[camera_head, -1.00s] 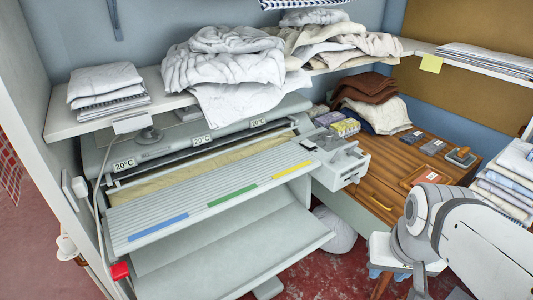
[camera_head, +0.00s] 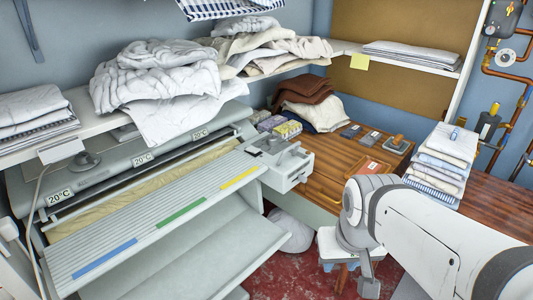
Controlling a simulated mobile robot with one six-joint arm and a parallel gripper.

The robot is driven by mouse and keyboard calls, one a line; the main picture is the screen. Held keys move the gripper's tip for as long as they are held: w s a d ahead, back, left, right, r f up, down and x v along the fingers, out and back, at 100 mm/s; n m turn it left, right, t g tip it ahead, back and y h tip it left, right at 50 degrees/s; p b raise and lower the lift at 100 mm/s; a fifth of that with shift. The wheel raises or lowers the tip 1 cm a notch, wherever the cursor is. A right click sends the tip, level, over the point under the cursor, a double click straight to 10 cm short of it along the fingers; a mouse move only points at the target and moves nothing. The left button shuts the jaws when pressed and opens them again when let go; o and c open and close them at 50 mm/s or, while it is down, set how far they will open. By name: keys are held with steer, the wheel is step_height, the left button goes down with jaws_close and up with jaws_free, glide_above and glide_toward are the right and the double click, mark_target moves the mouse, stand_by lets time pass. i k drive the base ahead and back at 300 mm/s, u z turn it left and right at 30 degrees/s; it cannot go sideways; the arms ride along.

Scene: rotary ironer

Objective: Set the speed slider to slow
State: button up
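The rotary ironer (camera_head: 165,215) stands at the left, with a ribbed feed board carrying blue, green and yellow strips. Its grey control box (camera_head: 285,165) is at the board's right end, with small dark parts on top. I cannot make out which of these is the speed slider or where it is set. Several 20°C displays show along the ironer's top cover. My white arm reaches in from the lower right, with its joint below and to the right of the control box, apart from it.
A wooden counter (camera_head: 335,160) runs right of the control box, with a stamp, small dark pads and a stack of folded cloths (camera_head: 443,165). A shelf above the ironer holds piled linen (camera_head: 160,85). A stool (camera_head: 345,250) stands below my arm. Pipes are at the far right.

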mark_target(301, 178)
steer(key=z, duration=1.2)
steer(key=k, duration=0.75)
steer(key=u, duration=0.85)
steer(key=i, duration=1)
steer(key=u, duration=0.05)
